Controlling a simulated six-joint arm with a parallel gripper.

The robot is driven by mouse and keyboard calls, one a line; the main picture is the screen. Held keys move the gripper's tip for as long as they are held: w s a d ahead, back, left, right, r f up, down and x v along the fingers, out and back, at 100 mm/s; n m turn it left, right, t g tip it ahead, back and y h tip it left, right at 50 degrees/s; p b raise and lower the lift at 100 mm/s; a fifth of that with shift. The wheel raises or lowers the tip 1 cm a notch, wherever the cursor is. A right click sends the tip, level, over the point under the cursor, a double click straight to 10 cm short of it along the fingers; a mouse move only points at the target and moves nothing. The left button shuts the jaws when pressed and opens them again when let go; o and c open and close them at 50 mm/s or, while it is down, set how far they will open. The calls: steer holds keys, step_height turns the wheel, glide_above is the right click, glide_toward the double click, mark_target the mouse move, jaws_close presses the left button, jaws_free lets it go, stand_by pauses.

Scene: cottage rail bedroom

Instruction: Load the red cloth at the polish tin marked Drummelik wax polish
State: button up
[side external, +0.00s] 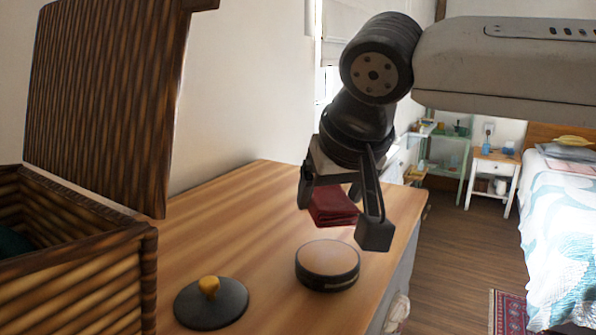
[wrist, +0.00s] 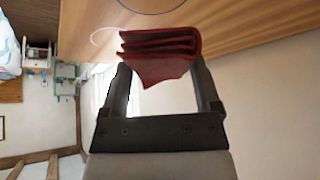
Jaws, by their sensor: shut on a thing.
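The red cloth (side external: 332,206) is a folded, layered pad, held between the fingers of my gripper (side external: 342,214). In the wrist view the cloth (wrist: 160,48) spans the two fingertips, its folds facing the camera. My gripper is shut on it. The cloth looks to be above the dresser top, behind and above the round polish tin (side external: 327,264). The tin has a dark side and a flat tan top face; the lettering on its side is too small to read. Its lid seems to be the dark disc with a yellow knob (side external: 210,304) lying to the left.
The wooden dresser top (side external: 225,215) is bare behind the tin and lid. A ribbed wooden box (side external: 85,285) with its lid raised stands at the left. The dresser's right edge is close to the tin. A bed (side external: 560,215) and nightstand (side external: 493,168) are farther off.

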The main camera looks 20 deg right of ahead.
mark_target(325, 252)
steer(key=shift+f, duration=2.85)
steer(key=shift+f, duration=0.6)
steer(key=shift+r, duration=0.1)
steer(key=shift+r, duration=3.45)
steer(key=w+d+f, duration=0.1)
steer(key=w+d, duration=0.1)
steer(key=d, duration=0.1)
steer(key=w+d+f, duration=0.1)
steer(key=w+d, duration=0.1)
steer(key=d, duration=0.2)
steer(key=w+d+f, duration=0.1)
steer(key=w+d, duration=0.1)
steer(key=d, duration=0.1)
steer(key=shift+w+d+f, duration=0.25)
steer(key=shift+f, duration=0.15)
steer(key=w+d+f, duration=0.1)
steer(key=d+f, duration=0.1)
steer(key=d, duration=0.5)
steer(key=w+d+f, duration=0.2)
steer(key=d+f, duration=0.1)
steer(key=d, duration=0.4)
steer(key=s+d+f+m+h, duration=0.2)
steer(key=s+d+f+m, duration=0.1)
steer(key=d+f, duration=0.5)
step_height(325, 252, down, 4)
steer(key=shift+s+d+r, duration=0.2)
steer(key=shift+s+d, duration=0.2)
steer(key=shift+s, duration=0.5)
